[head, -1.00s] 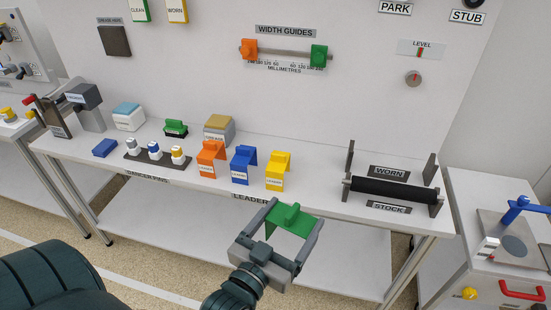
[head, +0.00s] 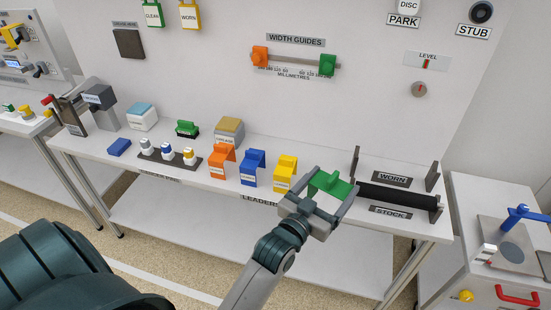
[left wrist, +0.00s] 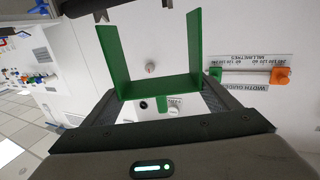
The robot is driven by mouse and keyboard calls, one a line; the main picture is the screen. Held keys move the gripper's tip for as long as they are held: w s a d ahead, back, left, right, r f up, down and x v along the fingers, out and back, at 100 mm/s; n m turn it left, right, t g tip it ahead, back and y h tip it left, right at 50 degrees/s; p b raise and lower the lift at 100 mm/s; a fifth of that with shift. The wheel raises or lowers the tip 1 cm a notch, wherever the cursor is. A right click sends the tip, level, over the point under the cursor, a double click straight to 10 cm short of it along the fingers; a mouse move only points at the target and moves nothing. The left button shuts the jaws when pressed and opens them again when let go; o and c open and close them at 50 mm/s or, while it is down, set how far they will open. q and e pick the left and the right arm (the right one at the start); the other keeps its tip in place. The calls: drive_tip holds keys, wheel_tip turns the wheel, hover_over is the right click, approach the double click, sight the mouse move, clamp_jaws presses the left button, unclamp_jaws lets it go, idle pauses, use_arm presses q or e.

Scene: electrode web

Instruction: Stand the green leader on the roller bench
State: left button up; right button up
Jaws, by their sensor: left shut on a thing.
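The green leader (head: 327,185) is a bent green piece held by my left gripper (head: 328,198), which is shut on it. In the head view it is at the front edge of the bench, right of the yellow leader and left of the black roller. In the left wrist view the leader (left wrist: 152,88) shows as a U shape between the fingers. The roller bench (head: 230,194) has an orange leader (head: 221,160), a blue leader (head: 252,167) and a yellow leader (head: 285,173) standing in a row. My right gripper is not in view.
A black roller (head: 398,195) lies between dark brackets, near the WORN (head: 391,177) and STOCK (head: 390,212) labels. Small pegs stand in a dark rack (head: 160,157) to the left. A side cabinet (head: 465,225) with a blue-handled device stands at the right.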

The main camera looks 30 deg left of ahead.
use_arm(q)
drive_tip(key=w+r+p, duration=0.2)
drive_tip(key=w+r, duration=0.1)
drive_tip(key=w, duration=0.3)
drive_tip(key=w+r+p, duration=0.2)
drive_tip(key=w+r, duration=0.1)
drive_tip(key=w, duration=0.4)
drive_tip(key=shift+w+r+h, duration=0.3)
drive_tip(key=shift+r, duration=0.05)
drive_tip(key=shift+a, duration=0.1)
